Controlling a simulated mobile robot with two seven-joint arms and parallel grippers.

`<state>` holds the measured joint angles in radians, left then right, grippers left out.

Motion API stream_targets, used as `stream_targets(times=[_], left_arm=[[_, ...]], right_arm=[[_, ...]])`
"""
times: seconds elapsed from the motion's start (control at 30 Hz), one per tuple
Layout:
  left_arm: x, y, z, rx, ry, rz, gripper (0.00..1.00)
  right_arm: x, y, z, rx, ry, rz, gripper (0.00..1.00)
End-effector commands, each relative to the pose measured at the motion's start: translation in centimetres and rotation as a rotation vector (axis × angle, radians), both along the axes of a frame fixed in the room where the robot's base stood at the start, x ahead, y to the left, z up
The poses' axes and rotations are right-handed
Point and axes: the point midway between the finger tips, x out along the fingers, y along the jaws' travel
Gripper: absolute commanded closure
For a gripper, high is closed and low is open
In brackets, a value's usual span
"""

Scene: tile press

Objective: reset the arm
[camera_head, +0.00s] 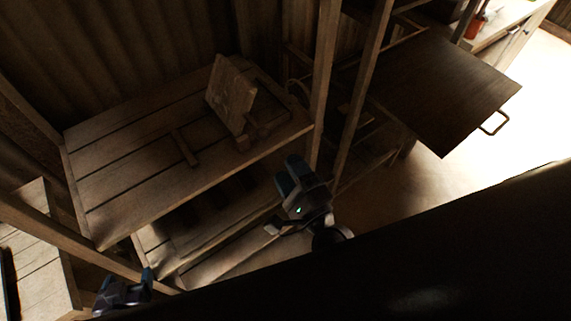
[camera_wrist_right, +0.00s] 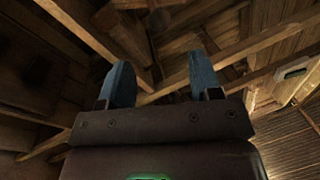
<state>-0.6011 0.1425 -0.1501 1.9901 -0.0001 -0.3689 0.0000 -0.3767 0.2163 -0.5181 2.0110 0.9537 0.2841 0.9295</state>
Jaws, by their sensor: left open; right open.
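My right gripper (camera_head: 283,205) is in the middle of the head view, in front of the wooden shelf's lower right end. It is open and empty. In the right wrist view my right gripper (camera_wrist_right: 160,85) shows two blue fingers spread apart, pointing toward wooden beams and roof boards. My left gripper (camera_head: 122,292) shows at the bottom left of the head view, near the shelf's lower left post. It is open and partly cut off by a dark shape; I see nothing held in it.
A wooden shelf (camera_head: 110,165) holds a tilted square board (camera_head: 231,92) on a stand and a small wooden bar (camera_head: 186,148). Wooden posts (camera_head: 325,75) stand close to my right gripper. A dark panel with a handle (camera_head: 445,90) juts out at the right. Bright floor (camera_head: 535,100) lies beyond it.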

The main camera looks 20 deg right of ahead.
Motion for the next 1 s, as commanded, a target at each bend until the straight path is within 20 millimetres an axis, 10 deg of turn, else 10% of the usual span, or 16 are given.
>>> stream_targets(times=[0.63,0.83,1.0], left_arm=[[0.2,0.0,0.1,0.001,-0.004,-0.001,0.26],[0.0,0.0,0.0,0.0,0.0,0.0,0.26],[-0.2,0.0,-0.1,0.001,0.004,0.001,0.26]], right_arm=[[0.0,0.5,-0.2,-0.116,-0.011,0.009,0.42],[0.0,1.3,-2.3,-0.716,-0.087,0.078,0.42],[-0.3,-2.0,-6.2,-1.296,-0.084,0.117,0.42]])
